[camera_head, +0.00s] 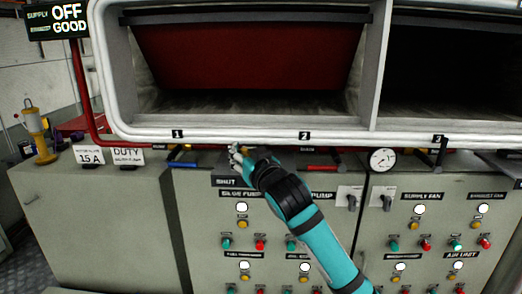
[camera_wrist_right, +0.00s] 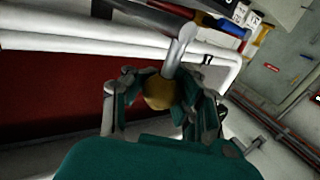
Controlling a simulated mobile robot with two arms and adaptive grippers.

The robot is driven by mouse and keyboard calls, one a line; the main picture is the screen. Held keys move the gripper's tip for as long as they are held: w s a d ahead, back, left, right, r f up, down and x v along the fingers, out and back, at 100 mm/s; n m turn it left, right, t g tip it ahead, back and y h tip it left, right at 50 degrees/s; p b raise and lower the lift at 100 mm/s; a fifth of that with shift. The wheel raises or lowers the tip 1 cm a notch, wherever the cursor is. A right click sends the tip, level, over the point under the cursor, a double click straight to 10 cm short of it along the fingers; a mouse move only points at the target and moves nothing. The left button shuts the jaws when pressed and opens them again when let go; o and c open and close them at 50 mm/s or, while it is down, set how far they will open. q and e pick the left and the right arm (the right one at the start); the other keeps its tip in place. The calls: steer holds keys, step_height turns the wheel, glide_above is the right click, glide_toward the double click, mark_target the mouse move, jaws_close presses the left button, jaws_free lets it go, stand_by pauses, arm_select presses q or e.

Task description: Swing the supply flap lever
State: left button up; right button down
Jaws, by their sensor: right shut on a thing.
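The lever shows in the right wrist view as a grey metal rod (camera_wrist_right: 181,48) ending in a yellow ball knob (camera_wrist_right: 158,93). My right gripper (camera_wrist_right: 160,98) is shut around the knob, with its fingers on both sides. In the head view my right gripper (camera_head: 238,156) is just below the white-framed opening, between the plates 1 and 2, above a dark plate reading SHUT (camera_head: 228,181). The gripper mostly hides the knob and lever there. My left gripper is not in view.
A blue-handled lever (camera_head: 183,165) is left of the gripper and a red-handled one (camera_head: 324,168) right of it. A gauge (camera_head: 382,160) and switch panel (camera_head: 420,230) are further right. The upper-left sign (camera_head: 57,20) reads SUPPLY OFF and GOOD. A yellow device (camera_head: 37,130) stands left.

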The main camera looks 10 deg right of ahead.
steer(key=w+a, duration=0.2)
steer(key=a, duration=0.4)
steer(key=shift+w+a+f, duration=0.15)
steer(key=shift+w+a, duration=0.15)
steer(key=shift+w, duration=0.05)
steer(key=shift+w+a+y, duration=0.2)
steer(key=shift+a+y, duration=0.05)
steer(key=shift+y, duration=0.05)
steer(key=shift+w+a+r, duration=0.1)
steer(key=shift+a+r, duration=0.05)
steer(key=shift+r, duration=0.2)
stand_by(0.8)
steer(key=c, duration=1)
jaws_free()
steer(key=shift+a, duration=0.25)
steer(key=shift+o, duration=0.2)
steer(key=shift+s+d, duration=0.1)
steer(key=shift+s, duration=0.1)
steer(key=shift+d+f, duration=0.1)
steer(key=shift+d, duration=0.05)
steer(key=v, duration=1.2)
